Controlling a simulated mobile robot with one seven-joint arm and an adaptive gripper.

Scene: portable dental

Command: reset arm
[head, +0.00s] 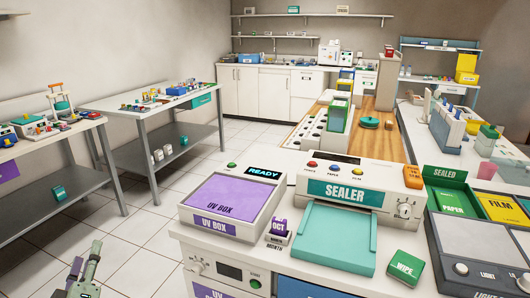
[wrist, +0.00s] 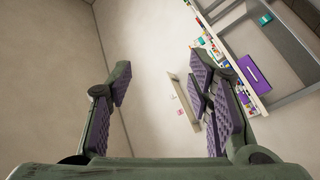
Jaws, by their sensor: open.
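My gripper (head: 84,280) shows at the bottom left edge of the head view, over the floor and left of the bench with the sealer. In the wrist view my gripper (wrist: 160,105) has its two purple-padded fingers wide apart. Nothing is between the fingers. Beyond them are a bare wall and, at the upper right and turned on its side, a table with small items (wrist: 232,75). The rest of my arm is out of the head view.
The bench holds a purple-lidded UV box (head: 232,195), a teal-fronted sealer (head: 330,240), a green wipe block (head: 404,267) and green and yellow trays (head: 450,206). Two metal tables (head: 150,112) stand at the left. Tiled floor (head: 140,240) between them and the bench is clear.

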